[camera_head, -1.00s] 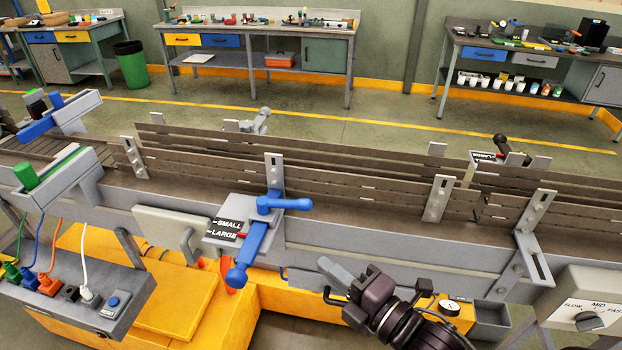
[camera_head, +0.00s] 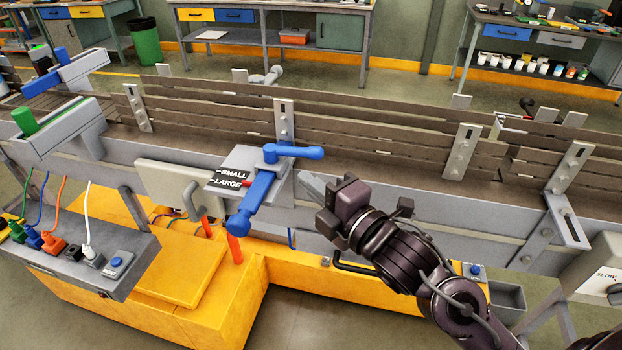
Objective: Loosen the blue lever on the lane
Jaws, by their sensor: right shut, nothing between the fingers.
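The blue lever (camera_head: 296,152) is the upper blue handle on the lane's near side, with its arm pointing right. Below it a blue bar with a round knob (camera_head: 239,222) slants down across a plate marked SMALL and LARGE (camera_head: 228,178). A small red pointer sits by the LARGE mark. My left gripper is not in view.
The lane's side wall (camera_head: 400,215) and slatted guide rails (camera_head: 380,150) run behind my right gripper. A socket box (camera_head: 110,255) with plugged cables is at the left. A yellow base (camera_head: 210,310) lies below. A dial box (camera_head: 598,275) stands at the right edge.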

